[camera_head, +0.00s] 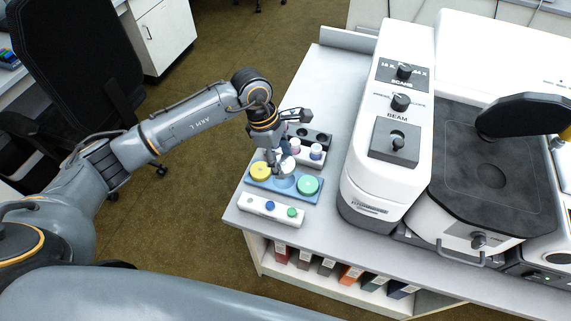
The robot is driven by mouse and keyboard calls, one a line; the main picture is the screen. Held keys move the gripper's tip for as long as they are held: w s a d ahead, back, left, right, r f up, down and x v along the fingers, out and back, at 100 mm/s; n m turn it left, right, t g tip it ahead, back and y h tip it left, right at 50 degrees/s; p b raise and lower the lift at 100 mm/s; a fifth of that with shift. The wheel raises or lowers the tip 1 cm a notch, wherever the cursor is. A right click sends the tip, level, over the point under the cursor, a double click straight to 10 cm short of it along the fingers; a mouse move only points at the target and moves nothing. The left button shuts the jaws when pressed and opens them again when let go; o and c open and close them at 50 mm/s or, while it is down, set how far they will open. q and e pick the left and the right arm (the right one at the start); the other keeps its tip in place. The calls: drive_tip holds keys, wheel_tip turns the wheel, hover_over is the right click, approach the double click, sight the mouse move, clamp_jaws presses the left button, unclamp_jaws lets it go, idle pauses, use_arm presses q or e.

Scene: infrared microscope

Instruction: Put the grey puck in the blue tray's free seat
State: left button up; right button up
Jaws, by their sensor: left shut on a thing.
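The blue tray (304,195) lies on the bench near its front left corner. A yellow puck (260,171) sits in its left seat and a green puck (308,185) in its right seat. The middle seat (285,184) shows empty between them. My left gripper (278,167) points down over the back of the tray, close to the middle seat. It is shut on the grey puck (284,169), which is small in the picture and partly hidden by the fingers. I cannot tell the exact gap between puck and tray. My right gripper is out of view.
The large white microscope (385,125) stands to the right. Some bare bench shows at the back left.

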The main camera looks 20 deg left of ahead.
sight(279, 157)
use_arm(q)
drive_tip(key=f+n, duration=0.1)
drive_tip(key=w+f+n, duration=0.1)
drive_tip(key=f+n, duration=0.1)
drive_tip(key=shift+w+a+t, duration=0.15)
drive_tip(key=shift+a+t, duration=0.2)
drive_tip(key=shift+t, duration=0.05)
drive_tip(key=shift+w+f+n, duration=0.2)
drive_tip(key=shift+f+n, duration=0.15)
drive_tip(key=shift+n, duration=0.25)
drive_tip(key=shift+f, duration=0.15)
drive_tip(key=shift+f+b, duration=0.3)
drive_tip(key=shift+b, duration=0.1)
drive_tip(key=shift+f+b, duration=0.3)
drive_tip(key=shift+f, duration=0.25)
wheel_tip(279, 157, down, 2)
drive_tip(key=shift+f+b, duration=0.1)
drive_tip(key=shift+b, duration=0.5)
drive_tip(key=shift+r, duration=0.3)
drive_tip(key=shift+f, duration=0.3)
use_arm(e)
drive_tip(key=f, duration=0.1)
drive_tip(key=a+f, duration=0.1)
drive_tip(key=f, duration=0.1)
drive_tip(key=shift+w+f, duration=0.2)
